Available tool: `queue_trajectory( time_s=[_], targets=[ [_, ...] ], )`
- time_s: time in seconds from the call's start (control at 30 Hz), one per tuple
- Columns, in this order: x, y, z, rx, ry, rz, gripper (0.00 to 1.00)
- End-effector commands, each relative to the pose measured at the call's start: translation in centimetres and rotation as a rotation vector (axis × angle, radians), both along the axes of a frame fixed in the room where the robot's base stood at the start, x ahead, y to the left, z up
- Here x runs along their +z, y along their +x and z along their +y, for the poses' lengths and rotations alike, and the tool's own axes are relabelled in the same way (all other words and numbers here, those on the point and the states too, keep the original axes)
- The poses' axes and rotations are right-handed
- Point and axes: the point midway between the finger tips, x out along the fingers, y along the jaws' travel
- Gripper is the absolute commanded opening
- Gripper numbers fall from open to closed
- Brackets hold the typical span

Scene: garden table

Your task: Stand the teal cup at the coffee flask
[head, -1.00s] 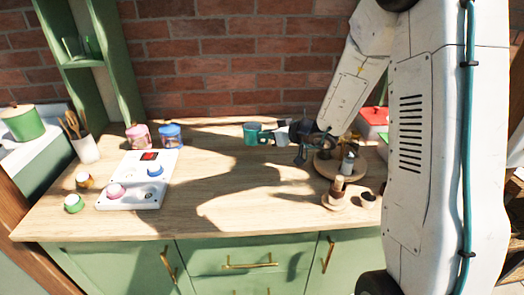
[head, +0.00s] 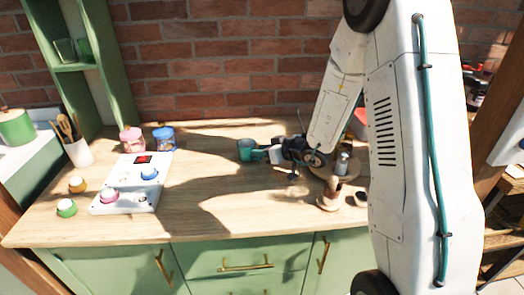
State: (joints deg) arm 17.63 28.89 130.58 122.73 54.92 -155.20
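The teal cup (head: 246,150) stands upright towards the back of the wooden counter, left of my gripper (head: 282,153). A smaller teal piece shows between the cup and my gripper; I cannot tell whether it belongs to the cup. A white cup-like thing (head: 277,156) is beside my gripper and partly hidden by it. My gripper is low over the counter, and its fingers are too small and dark to read. A grey cylinder (head: 343,163) stands right of my gripper on a round wooden board; I cannot tell whether it is the coffee flask.
A small round wooden stand (head: 328,203) with a brown-topped item is near the front. A white panel (head: 128,185) with knobs, a pink jar (head: 132,139), a blue jar (head: 164,138) and a utensil crock (head: 79,152) are at left. The middle counter (head: 215,200) is clear.

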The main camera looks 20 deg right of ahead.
Motion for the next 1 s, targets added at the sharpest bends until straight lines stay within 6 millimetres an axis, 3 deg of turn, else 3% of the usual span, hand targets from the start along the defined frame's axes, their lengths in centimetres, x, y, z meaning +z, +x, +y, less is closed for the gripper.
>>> queue_trajectory(
  time_s=[0.27, 0.77, 0.87, 1.0],
  targets=[
    [0.3, -0.1, -0.1, 0.000, 0.000, 0.000, 0.31],
    [3.0, -5.7, -3.3, 0.000, 0.002, 0.000, 0.31],
    [4.4, -6.3, -2.3, 0.035, 0.024, 0.009, 0.31],
    [8.5, -8.9, 2.6, 0.173, 0.113, 0.086, 0.31]
  ],
)
